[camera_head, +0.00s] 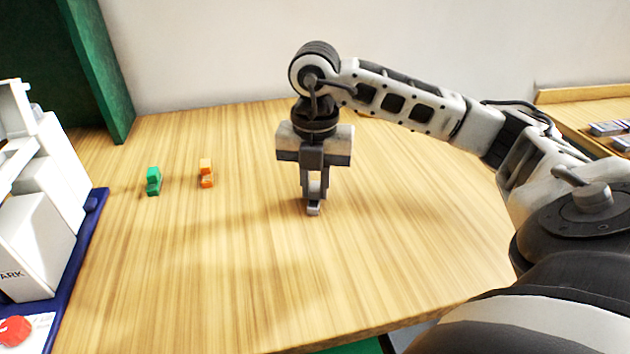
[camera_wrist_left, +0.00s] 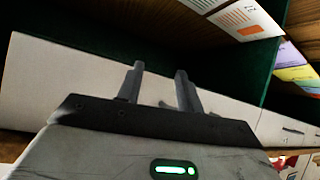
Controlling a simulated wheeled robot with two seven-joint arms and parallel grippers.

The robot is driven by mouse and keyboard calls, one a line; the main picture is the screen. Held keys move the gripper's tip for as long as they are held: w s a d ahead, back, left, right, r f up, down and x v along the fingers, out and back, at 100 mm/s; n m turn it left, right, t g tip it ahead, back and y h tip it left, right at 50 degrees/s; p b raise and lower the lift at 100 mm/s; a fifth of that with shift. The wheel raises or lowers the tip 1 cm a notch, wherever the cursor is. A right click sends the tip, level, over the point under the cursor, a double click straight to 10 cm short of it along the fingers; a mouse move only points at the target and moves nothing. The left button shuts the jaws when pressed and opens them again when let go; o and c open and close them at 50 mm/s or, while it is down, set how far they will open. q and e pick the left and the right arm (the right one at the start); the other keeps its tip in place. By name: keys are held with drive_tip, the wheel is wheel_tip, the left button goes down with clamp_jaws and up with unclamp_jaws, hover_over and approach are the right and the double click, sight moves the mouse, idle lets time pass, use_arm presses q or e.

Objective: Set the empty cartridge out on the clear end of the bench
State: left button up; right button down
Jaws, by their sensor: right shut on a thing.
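My right gripper (camera_head: 314,193) points straight down over the middle of the bench (camera_head: 240,270). It is shut on a small grey block, the cartridge (camera_head: 313,208). The fingers hide most of the cartridge. It is at or just above the bench top; I cannot tell whether it touches. A green cartridge (camera_head: 153,182) and an orange cartridge (camera_head: 206,174) stand apart on the bench, to the left of the gripper. My left gripper (camera_wrist_left: 160,86) shows only in the left wrist view, its two fingers apart with nothing held between them.
A white machine (camera_head: 40,200) stands on a dark blue base (camera_head: 80,255) at the left edge. A green panel (camera_head: 102,70) rises at the back left. The bench around the right gripper is bare. Another table (camera_head: 580,112) with small dark items lies at the far right.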

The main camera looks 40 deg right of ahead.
sight(315, 190)
drive_tip(key=shift+f, duration=0.25)
drive_tip(key=c, duration=1.3)
unclamp_jaws()
drive_tip(key=shift+c, duration=0.2)
drive_tip(key=shift+r, duration=0.2)
use_arm(q)
drive_tip(key=p, duration=0.3)
drive_tip(key=shift+s+a+r+m, duration=0.25)
drive_tip(key=shift+a+m, duration=0.05)
drive_tip(key=shift+a, duration=0.05)
use_arm(e)
wheel_tip(315, 190, up, 12)
